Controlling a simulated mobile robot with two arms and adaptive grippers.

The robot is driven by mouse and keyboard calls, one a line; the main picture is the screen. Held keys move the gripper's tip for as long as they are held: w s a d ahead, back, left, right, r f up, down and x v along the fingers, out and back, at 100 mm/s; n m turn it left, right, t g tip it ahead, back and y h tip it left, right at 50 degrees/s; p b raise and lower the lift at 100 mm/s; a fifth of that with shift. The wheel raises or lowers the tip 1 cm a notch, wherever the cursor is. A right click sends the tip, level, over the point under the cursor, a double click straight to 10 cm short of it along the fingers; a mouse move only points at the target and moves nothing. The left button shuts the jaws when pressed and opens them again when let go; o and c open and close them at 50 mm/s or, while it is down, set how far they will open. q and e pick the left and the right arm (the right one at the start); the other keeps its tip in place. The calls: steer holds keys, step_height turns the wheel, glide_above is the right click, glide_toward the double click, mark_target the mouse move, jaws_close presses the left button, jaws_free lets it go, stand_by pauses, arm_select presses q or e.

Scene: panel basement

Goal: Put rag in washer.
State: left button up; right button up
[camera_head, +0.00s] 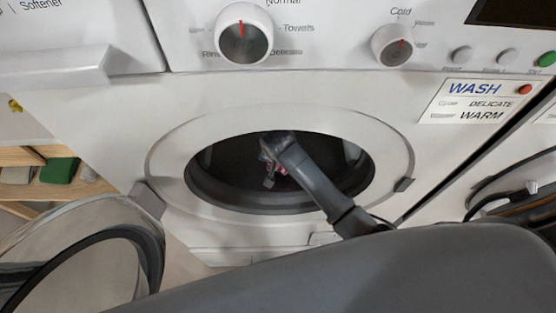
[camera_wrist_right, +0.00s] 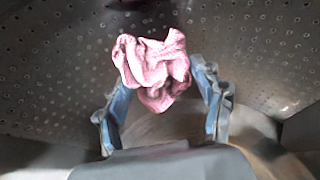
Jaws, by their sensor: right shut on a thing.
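The washer (camera_head: 285,95) stands in front of me with its round door (camera_head: 85,250) swung open to the left. My right arm reaches through the round opening. My right gripper (camera_head: 268,160) is inside the dark drum (camera_head: 235,170). In the right wrist view the pink, crumpled rag (camera_wrist_right: 152,68) is at the fingertips of my right gripper (camera_wrist_right: 165,82), which is shut on it. The perforated metal drum wall (camera_wrist_right: 60,70) surrounds them. In the head view only a small pink part of the rag (camera_head: 282,179) shows. My left gripper is not in view.
Knobs and buttons (camera_head: 395,45) line the panel above the opening. A wooden shelf (camera_head: 20,156) with a green item (camera_head: 60,170) is at the left. Another machine with a round door (camera_head: 515,200) stands close on the right. The opening's rim surrounds my forearm.

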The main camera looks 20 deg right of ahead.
step_height(320, 180, down, 4)
steer(key=shift+r, duration=0.25)
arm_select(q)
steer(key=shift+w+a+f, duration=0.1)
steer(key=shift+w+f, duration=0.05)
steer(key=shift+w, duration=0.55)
arm_select(e)
steer(key=shift+f, duration=0.25)
steer(key=o, duration=1)
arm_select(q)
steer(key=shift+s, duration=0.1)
arm_select(e)
steer(key=shift+r, duration=0.15)
steer(key=shift+s+r, duration=0.1)
steer(key=shift+r, duration=0.2)
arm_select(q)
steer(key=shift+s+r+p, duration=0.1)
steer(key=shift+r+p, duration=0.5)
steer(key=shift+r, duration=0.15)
arm_select(e)
steer(key=v, duration=1.1)
steer(key=shift+r, duration=0.25)
